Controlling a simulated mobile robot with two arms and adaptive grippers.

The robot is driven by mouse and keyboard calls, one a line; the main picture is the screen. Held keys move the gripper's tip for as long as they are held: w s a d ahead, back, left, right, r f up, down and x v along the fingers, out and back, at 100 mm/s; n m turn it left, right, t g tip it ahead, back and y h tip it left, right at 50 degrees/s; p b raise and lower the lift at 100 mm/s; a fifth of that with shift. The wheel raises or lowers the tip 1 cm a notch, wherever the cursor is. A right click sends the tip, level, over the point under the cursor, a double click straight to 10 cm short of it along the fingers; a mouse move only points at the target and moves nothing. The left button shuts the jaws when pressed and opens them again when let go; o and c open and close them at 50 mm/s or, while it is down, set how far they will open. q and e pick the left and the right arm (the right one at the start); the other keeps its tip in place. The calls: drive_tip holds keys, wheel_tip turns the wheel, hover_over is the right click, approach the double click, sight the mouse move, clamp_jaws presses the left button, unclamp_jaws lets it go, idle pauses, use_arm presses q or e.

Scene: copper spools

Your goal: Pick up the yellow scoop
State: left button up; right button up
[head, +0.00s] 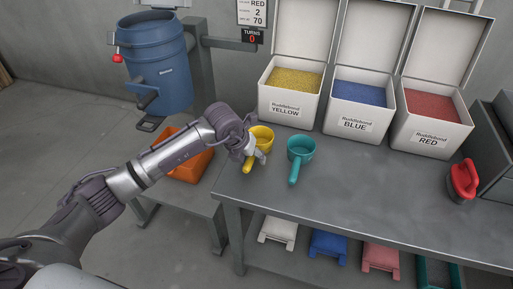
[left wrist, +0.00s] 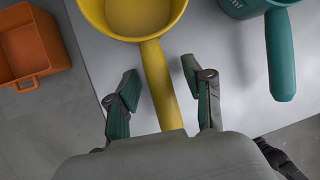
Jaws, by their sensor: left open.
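The yellow scoop (head: 262,135) sits on the grey table at its left end, partly hidden by my left gripper in the head view. In the left wrist view, the yellow scoop (left wrist: 158,80) has its bowl at the top and its handle pointing down toward my gripper. My left gripper (left wrist: 160,82) is open, with one finger on each side of the handle and a gap showing on both sides. In the head view my left gripper (head: 251,152) is over the handle. My right gripper is not in view.
A teal scoop (head: 300,150) sits just right of the yellow one. Open boxes of yellow (head: 287,105), blue (head: 352,122) and red (head: 428,136) powder stand behind. A red-handled object (head: 463,180) is at right. An orange bin (head: 190,165) and blue drum (head: 160,70) are left.

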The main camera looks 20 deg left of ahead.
use_arm(q)
clamp_jaws()
drive_tip(key=shift+r, duration=0.15)
wheel_tip(320, 180, up, 4)
drive_tip(key=shift+f+b, duration=0.1)
drive_tip(key=shift+b, duration=0.25)
drive_tip(key=d+r+b, duration=0.1)
drive_tip(key=d+r, duration=0.6)
drive_tip(key=d, duration=0.4)
drive_tip(key=shift+s+d, duration=0.3)
drive_tip(key=shift+d, duration=0.05)
